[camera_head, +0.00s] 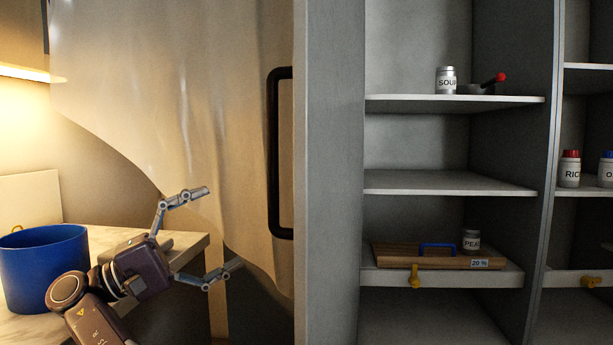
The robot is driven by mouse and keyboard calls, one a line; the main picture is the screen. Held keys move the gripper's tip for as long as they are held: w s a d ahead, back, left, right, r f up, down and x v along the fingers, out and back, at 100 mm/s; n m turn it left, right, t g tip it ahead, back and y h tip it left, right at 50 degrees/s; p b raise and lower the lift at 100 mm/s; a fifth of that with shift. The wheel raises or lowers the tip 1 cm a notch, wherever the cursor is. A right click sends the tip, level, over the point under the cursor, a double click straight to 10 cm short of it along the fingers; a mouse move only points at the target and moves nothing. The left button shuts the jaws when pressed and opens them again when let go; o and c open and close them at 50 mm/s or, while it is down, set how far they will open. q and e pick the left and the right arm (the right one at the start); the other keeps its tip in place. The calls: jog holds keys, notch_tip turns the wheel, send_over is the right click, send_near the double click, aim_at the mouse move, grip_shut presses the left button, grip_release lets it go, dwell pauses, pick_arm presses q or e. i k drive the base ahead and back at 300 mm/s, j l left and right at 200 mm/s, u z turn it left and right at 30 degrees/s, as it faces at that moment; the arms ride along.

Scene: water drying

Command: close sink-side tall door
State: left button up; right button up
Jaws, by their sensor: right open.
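A tall pale glossy panel (170,70), which looks like the tall door, fills the left and middle of the head view. A black vertical bar handle (275,150) is on it near its right edge. I cannot tell how far the door stands open. My right gripper (218,228) is open and empty, lower left of the handle. Its fingers point right and are apart from the handle in the picture. My left gripper is not in view.
A blue pot (44,268) stands on the counter (122,240) at left, beside my arm. A grey upright panel (335,170) borders open shelves (450,183) at right, holding a SOUP jar (446,80), a PEAS jar (472,240) and a wooden board (420,257).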

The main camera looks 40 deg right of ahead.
aim_at(327, 72)
jog(key=k+j, duration=0.7)
jog(key=k, duration=0.2)
